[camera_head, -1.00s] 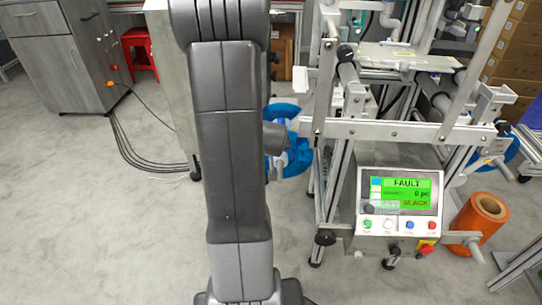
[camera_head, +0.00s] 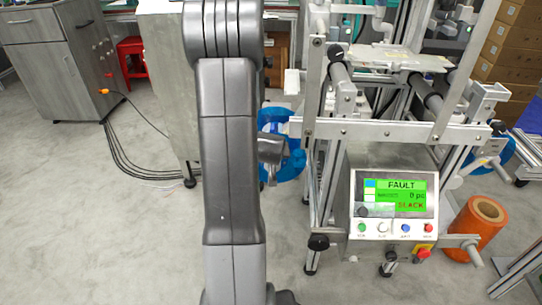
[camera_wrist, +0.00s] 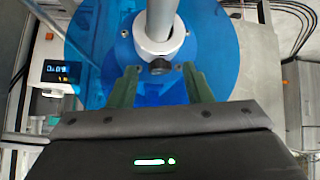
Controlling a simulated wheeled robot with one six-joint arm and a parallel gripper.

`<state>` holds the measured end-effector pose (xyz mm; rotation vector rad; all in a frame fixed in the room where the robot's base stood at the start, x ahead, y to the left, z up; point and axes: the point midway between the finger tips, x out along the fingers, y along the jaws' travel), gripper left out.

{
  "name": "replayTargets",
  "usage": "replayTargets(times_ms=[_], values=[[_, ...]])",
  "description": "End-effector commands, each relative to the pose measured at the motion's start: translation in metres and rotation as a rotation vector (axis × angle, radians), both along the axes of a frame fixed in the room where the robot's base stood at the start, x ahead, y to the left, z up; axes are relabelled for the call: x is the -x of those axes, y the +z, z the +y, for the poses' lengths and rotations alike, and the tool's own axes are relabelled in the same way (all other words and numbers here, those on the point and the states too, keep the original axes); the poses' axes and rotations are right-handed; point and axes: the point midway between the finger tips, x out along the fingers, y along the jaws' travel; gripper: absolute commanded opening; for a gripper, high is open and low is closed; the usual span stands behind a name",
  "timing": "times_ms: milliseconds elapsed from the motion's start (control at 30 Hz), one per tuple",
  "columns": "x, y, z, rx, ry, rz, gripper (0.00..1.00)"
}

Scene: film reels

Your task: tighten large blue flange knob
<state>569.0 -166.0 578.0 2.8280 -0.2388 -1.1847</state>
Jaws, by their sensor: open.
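The large blue flange (camera_wrist: 95,45) fills much of the wrist view as a wide, translucent blue disc. A pale collar (camera_wrist: 146,40) on a grey shaft sits at its middle, with a small dark knob (camera_wrist: 160,67) on the collar's near side. My gripper (camera_wrist: 160,82) is open, its two green fingers apart in front of the disc, one on each side below the dark knob. I cannot tell whether they touch anything. In the head view the blue flange (camera_head: 292,165) is partly hidden behind my arm.
The machine's metal frame (camera_head: 400,129) stands just right of my arm. Its control panel (camera_head: 393,200) reads FAULT and SLACK. An orange roll (camera_head: 475,228) stands at the right. A grey cabinet (camera_head: 60,70) is at the left; the floor between is mostly clear, with cables.

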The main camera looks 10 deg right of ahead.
Motion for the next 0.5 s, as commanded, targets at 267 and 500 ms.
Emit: replayTargets(times_ms=[267,500], values=[[0.0001,0.0005,0.0002,0.000,0.000,0.000,0.12],[0.0000,0.0013,0.0003,-0.001,-0.002,0.000,0.00]])
